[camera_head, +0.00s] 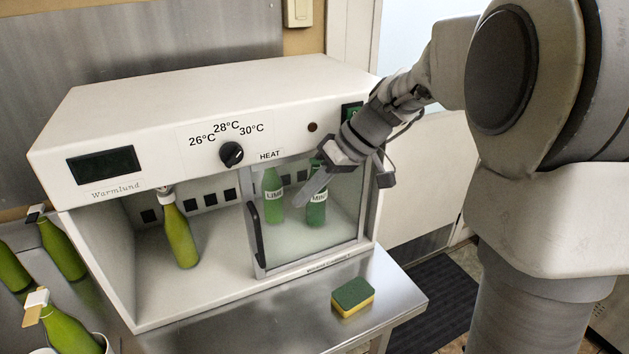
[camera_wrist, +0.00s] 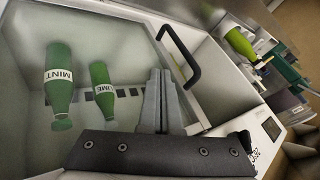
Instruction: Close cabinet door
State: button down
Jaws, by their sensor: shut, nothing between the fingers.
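The white cabinet (camera_head: 95,125) stands on a metal table. Its framed glass door (camera_head: 345,230) covers the right half of the front, and the left half is open. The black door handle (camera_head: 257,236) is upright on the door's left edge; it also shows in the wrist view (camera_wrist: 192,58). My gripper (camera_head: 301,204) is shut and empty, pointing left and down in front of the glass, to the right of the handle and apart from it. In the wrist view the fingers (camera_wrist: 160,85) lie together over the glass. I cannot tell whether they touch it.
Green bottles labelled LIME (camera_head: 273,190) and MINT (camera_head: 317,212) stand behind the glass. Another bottle (camera_head: 179,232) stands in the open half. A sponge (camera_head: 352,297) lies on the table (camera_head: 392,285) in front. More bottles (camera_head: 63,248) are at the left.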

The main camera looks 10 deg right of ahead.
jog(key=s+a+f, duration=0.1)
jog(key=a+f, duration=0.2)
jog(key=a, duration=0.3)
jog(key=shift+s+f, duration=0.2)
jog(key=s+a+b, duration=0.1)
jog(key=s+a, duration=0.2)
jog(key=a, duration=1)
jog(key=s+a+b, duration=0.1)
jog(key=s+a, duration=0.3)
jog(key=a, duration=0.9)
jog(key=shift+s+b, duration=0.25)
jog(key=shift+b, duration=0.15)
jog(key=shift+r, duration=0.1)
